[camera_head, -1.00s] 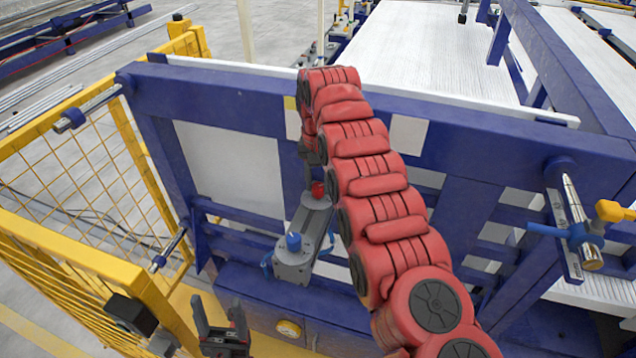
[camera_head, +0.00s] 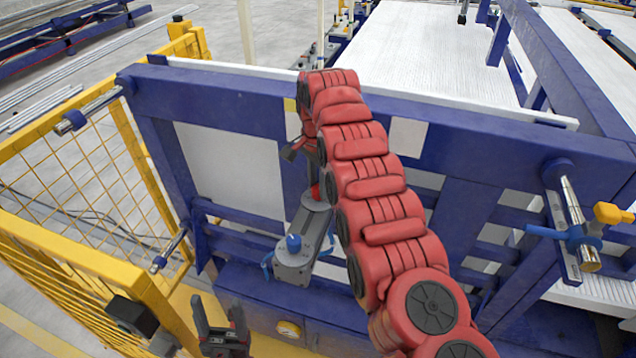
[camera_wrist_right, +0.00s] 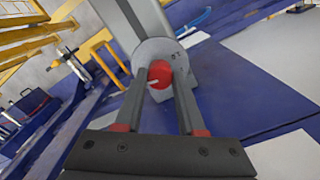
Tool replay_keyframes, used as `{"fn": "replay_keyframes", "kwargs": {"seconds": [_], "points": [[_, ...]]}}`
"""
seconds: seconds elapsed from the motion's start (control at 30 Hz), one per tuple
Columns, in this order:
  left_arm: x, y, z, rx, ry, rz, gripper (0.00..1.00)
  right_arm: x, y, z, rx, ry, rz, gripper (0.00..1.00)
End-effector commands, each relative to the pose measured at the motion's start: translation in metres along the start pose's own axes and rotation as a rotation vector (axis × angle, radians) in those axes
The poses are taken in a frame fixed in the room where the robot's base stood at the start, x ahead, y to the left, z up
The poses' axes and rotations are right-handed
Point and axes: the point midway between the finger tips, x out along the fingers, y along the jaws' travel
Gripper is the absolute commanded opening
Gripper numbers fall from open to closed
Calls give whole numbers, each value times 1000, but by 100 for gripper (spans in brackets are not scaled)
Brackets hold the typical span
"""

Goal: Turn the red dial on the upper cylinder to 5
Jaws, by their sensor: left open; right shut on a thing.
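The red dial (camera_wrist_right: 160,75) sits on the round grey end of the upper cylinder (camera_wrist_right: 152,50) in the right wrist view. A pale pointer mark crosses the dial. My right gripper (camera_wrist_right: 158,82) has its two fingers on either side of the dial, shut on it. The red dial there is mostly hidden by my right gripper (camera_head: 312,165) and red arm. My left gripper (camera_head: 222,325) is open and empty at the bottom. The dial's numbers are too small to read.
A blue frame (camera_head: 215,105) spans the scene behind the cylinder. A yellow mesh fence (camera_head: 90,165) stands at the left. A valve with a yellow handle (camera_head: 612,212) is at the far right.

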Motion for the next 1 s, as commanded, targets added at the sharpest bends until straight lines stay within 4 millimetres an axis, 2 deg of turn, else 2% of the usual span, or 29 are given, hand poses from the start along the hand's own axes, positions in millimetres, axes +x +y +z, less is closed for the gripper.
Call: {"fn": "replay_keyframes", "kwargs": {"seconds": [0.57,0.6,0.73,0.77,1.0], "points": [[1,0,0,0,0,0,64,-2,-1,-1,35,2,-5,0],[0,0,0,0,0,0,64,-2,-1,-1,35,2,-5,42],[0,0,0,0,0,0,64,-1,-1,0,34,2,-4,66],[0,0,0,0,0,0,64,-1,-1,0,34,2,-3,69],[0,0,0,0,0,0,64,-1,0,0,33,1,-2,69]]}}
